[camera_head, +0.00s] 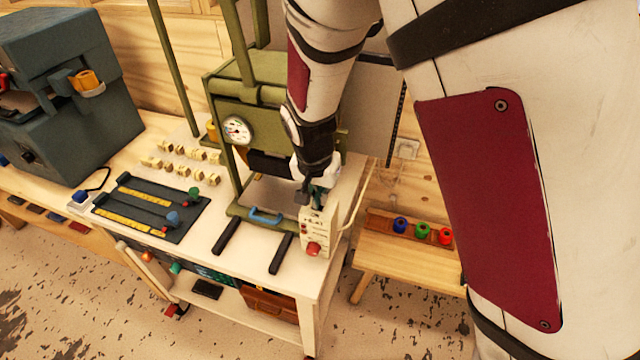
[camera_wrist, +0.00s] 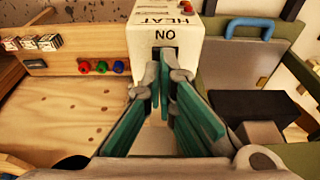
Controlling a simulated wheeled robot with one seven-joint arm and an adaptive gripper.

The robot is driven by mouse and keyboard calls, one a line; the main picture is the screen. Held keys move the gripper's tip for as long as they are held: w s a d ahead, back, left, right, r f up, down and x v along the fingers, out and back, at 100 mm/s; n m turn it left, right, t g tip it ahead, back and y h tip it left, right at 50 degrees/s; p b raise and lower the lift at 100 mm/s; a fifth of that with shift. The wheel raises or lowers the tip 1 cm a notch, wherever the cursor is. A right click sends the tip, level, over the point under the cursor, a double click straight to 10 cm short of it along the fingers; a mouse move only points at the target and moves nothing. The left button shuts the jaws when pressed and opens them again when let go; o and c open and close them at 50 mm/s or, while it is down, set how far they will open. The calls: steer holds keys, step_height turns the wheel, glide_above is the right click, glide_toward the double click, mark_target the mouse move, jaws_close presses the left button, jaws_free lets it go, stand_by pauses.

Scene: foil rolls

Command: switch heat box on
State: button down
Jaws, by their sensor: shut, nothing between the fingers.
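The heat box (camera_head: 318,232) is a cream upright box with a red knob (camera_head: 313,249) low on its front, at the front right of the white-topped bench. In the wrist view the heat box (camera_wrist: 185,30) shows the words HEAT and ON upside down, with a dark switch slot partly hidden behind my fingers. My gripper (camera_head: 304,194) is at the top of the box. In the wrist view my gripper (camera_wrist: 165,62) has its teal fingertips together at the box face beside ON, with nothing between them. I cannot tell whether the tips touch the switch.
A green press (camera_head: 247,105) with a gauge stands behind the box, with a blue handle (camera_head: 265,216) at its base. A blue-grey machine (camera_head: 75,95) stands at left. A low wooden bench (camera_head: 390,256) at right holds foil rolls in blue, green and red.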

steer(key=shift+s+f+p, duration=0.2)
steer(key=shift+s+p, duration=0.15)
steer(key=shift+w, duration=0.25)
steer(key=shift+w+d+b, duration=0.2)
steer(key=shift+w+b, duration=0.15)
steer(key=shift+w, duration=0.3)
steer(key=shift+r, duration=0.15)
